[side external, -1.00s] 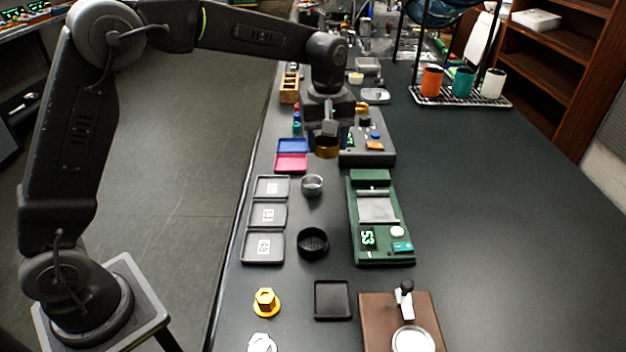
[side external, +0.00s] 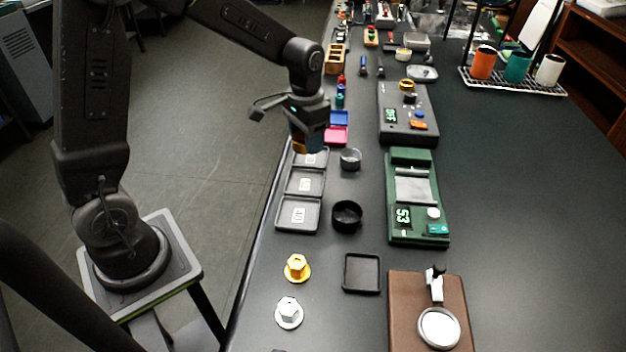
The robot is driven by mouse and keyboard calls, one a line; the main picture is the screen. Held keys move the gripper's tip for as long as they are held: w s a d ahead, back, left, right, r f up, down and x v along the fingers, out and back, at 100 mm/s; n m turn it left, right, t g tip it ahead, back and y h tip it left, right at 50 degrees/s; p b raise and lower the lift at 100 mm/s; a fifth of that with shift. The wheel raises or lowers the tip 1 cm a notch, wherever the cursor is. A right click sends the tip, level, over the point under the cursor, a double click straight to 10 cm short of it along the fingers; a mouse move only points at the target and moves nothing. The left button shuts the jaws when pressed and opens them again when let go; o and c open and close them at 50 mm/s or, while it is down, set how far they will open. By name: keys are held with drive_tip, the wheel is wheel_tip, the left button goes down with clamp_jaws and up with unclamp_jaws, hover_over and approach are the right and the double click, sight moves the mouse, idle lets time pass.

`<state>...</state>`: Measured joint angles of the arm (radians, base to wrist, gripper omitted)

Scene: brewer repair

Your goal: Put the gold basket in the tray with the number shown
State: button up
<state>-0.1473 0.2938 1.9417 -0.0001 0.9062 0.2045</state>
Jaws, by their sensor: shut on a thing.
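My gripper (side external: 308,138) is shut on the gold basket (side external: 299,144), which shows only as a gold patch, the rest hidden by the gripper. It is held over or just beyond the far end of a row of grey trays; the exact height is hard to tell. The row has a far tray (side external: 323,160), a middle tray (side external: 318,184) and a near tray (side external: 283,213). Each bears a white number label too small to read surely.
Right of the trays stand a grey metal basket (side external: 350,159) and a black basket (side external: 347,216). A blue tray (side external: 341,118) and a pink tray (side external: 337,134) lie beyond. Nearer are a gold tamper-like piece (side external: 297,268), a silver one (side external: 289,313) and an empty black tray (side external: 362,273).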

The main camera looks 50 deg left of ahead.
drive_tip(key=s+a+r+m, duration=0.5)
drive_tip(key=s+r, duration=0.3)
hover_over(307, 184)
wheel_tip(307, 184, down, 7)
drive_tip(key=shift+r, duration=0.1)
drive_tip(key=shift+d+f, duration=0.1)
drive_tip(key=shift+f, duration=1.95)
drive_tip(key=shift+f, duration=0.6)
drive_tip(key=o, duration=1)
